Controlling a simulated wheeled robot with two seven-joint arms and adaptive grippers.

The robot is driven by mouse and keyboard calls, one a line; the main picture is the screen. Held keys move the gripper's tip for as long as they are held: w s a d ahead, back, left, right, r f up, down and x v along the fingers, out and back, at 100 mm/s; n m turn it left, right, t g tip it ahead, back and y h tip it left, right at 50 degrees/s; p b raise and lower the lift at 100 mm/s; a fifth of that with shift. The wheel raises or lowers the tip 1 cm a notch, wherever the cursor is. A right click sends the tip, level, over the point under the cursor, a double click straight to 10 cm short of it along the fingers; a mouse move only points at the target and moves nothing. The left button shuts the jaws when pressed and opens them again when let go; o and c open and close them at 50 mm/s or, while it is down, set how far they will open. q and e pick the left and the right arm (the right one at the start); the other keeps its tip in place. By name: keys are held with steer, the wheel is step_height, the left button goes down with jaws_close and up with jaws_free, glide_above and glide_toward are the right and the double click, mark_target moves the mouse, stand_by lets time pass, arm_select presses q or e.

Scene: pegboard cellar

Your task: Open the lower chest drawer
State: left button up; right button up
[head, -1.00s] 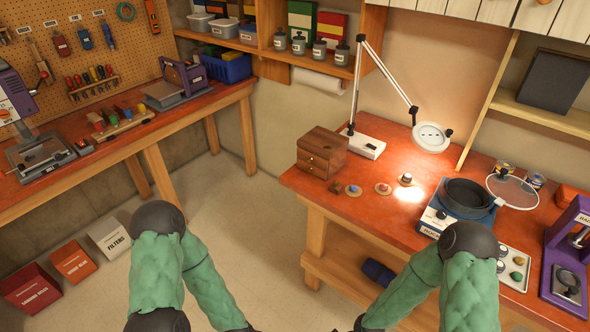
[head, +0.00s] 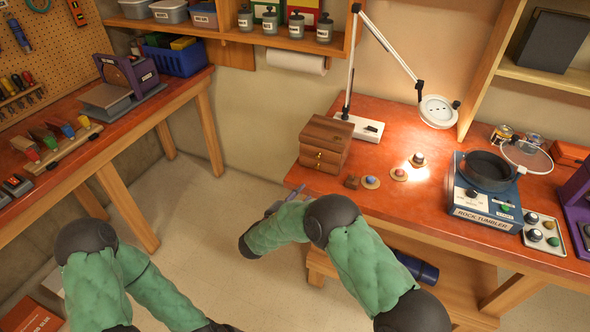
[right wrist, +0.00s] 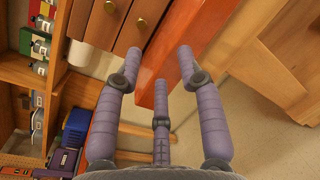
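The small wooden chest (head: 325,140) stands on the red bench top near its left end. Its two drawers look shut, each with a brass knob. My right gripper (head: 292,194) is in front of and below the chest, by the bench's front edge. Its purple fingers (right wrist: 160,58) are spread and empty, apart from the knob. My left arm is at the lower left, its gripper out of the picture.
Small stones on round bases (head: 371,182) sit right of the chest, with a rock tumbler (head: 485,200) further right. A lamp base (head: 362,128) stands behind. The bench's front edge (right wrist: 155,105) is close to my right fingers. Open floor lies left.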

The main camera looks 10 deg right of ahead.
mark_target(316, 168)
steer(key=shift+t, duration=0.4)
steer(key=x, duration=0.3)
steer(key=r+b+x, duration=0.1)
steer(key=x, duration=0.3)
steer(key=r+b+x, duration=0.1)
steer(key=x, duration=0.2)
steer(key=shift+w+a, duration=0.15)
steer(key=shift+w, duration=0.45)
jaws_close()
